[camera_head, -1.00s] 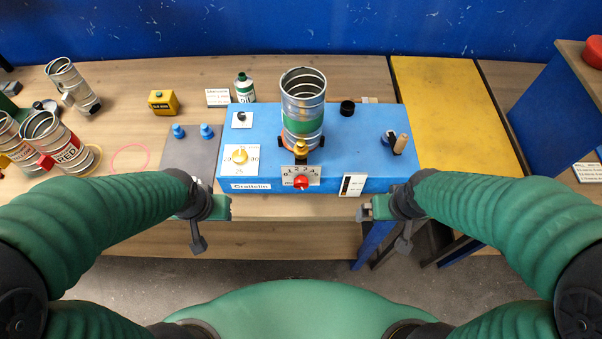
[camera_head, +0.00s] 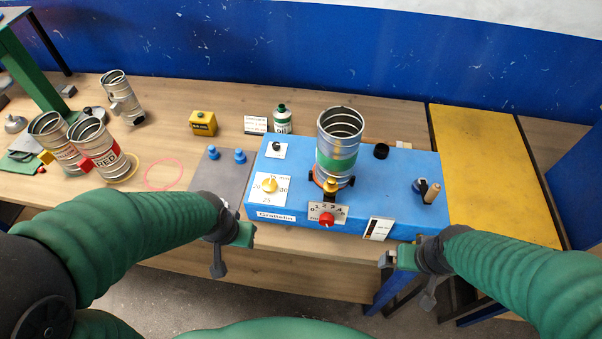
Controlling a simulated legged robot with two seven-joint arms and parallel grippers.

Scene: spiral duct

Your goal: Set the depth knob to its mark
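The blue machine (camera_head: 405,177) stands on the bench. On its front is a red knob (camera_head: 326,220) below a white scale plate (camera_head: 313,210) numbered about 0 to 4. A yellow knob (camera_head: 269,186) sits on a white dial plate (camera_head: 283,197) on the machine's top left. I cannot read which one is labelled depth, nor see a mark clearly. My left gripper (camera_head: 243,236) is in front of the machine's left corner. My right gripper (camera_head: 390,258) is in front of its right part. Both are apart from the knobs and appear empty; their finger gap is unclear.
A spiral duct piece (camera_head: 340,135) with a green band stands upright on the machine. A black-and-white gauge plate (camera_head: 378,229) is at the front right, and a wooden-handled lever (camera_head: 431,193) is farther right. A yellow panel (camera_head: 490,170) is right.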

